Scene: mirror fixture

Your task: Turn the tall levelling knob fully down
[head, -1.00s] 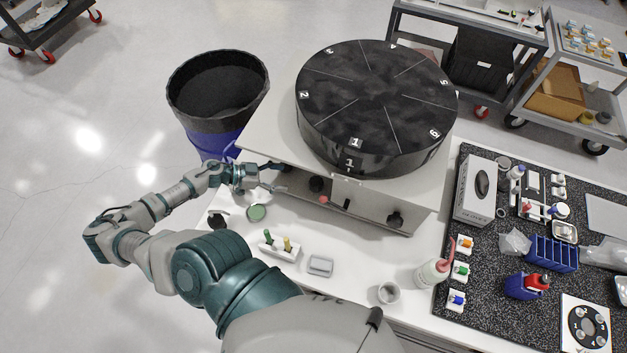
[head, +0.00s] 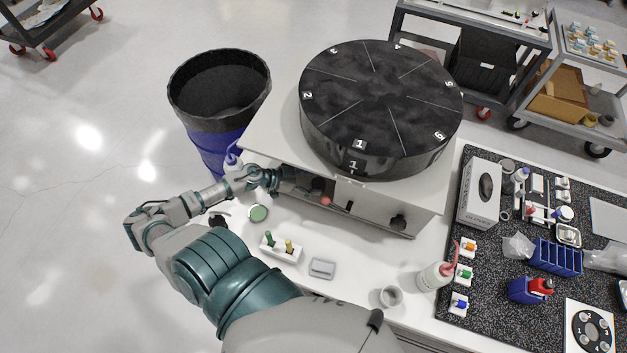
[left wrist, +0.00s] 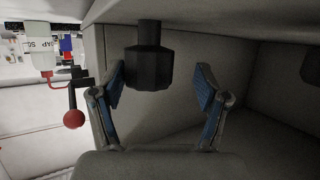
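A dark faceted knob (left wrist: 148,68) hangs on a short dark stem under the fixture in the left wrist view. In the head view this dark knob (head: 317,185) shows at the left of the fixture's front. My left gripper (head: 297,186) is just left of it there. In the left wrist view the gripper's blue-padded fingers (left wrist: 157,85) are spread, with the knob between their tips in the picture, nearer the left finger. I see no clear contact. My right gripper is out of view.
A red-ball lever (left wrist: 74,118) is close left of the left finger. The fixture's underside and walls (left wrist: 205,45) surround the fingers. A large black numbered disc (head: 380,100) tops the fixture. A vial rack (head: 281,247) and a grey block (head: 321,268) stand on the white table.

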